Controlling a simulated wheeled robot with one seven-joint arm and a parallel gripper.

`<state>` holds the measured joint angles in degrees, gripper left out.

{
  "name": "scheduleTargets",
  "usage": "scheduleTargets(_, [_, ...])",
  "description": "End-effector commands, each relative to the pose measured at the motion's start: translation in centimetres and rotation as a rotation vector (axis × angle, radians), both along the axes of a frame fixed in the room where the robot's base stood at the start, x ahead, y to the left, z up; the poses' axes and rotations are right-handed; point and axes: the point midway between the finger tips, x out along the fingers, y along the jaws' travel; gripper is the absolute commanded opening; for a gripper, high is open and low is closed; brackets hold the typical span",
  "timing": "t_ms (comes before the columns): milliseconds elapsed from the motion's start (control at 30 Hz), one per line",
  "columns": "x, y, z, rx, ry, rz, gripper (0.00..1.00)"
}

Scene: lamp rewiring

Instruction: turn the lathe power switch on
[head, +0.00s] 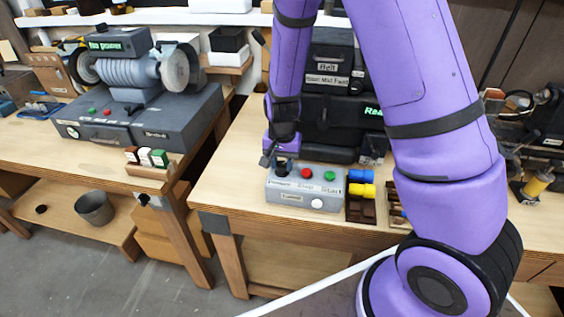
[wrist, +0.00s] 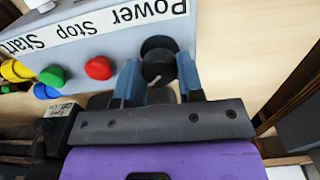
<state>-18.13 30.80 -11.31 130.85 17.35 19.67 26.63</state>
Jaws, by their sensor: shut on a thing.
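The grey lathe control box (head: 290,197) sits on the front of the right workbench. It has a black power knob (head: 282,165) at its left, then a red Stop button (head: 307,173) and a green Start button (head: 330,176). In the wrist view the box is upside down. The black knob (wrist: 158,62) lies beside the word Power, with a short pale mark on its lower edge. My gripper (head: 275,157) is over the knob. In the wrist view my gripper (wrist: 157,80) has its two blue-grey fingers shut on the knob, one on each side.
Blue and yellow pieces (head: 361,184) stand just right of the box. A dark machine (head: 330,133) behind has a green display, partly hidden by my arm. A grinder (head: 130,75) with a "No power" display is on the left bench (head: 90,155). A floor gap separates the benches.

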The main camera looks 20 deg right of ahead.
Motion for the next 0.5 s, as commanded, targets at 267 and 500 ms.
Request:
scheduleTargets(267, [0.04, -0.01, 0.01, 0.000, -0.001, -0.001, 0.60])
scheduleTargets(500, [0.01, -0.01, 0.01, 0.000, 0.000, 0.000, 0.60])
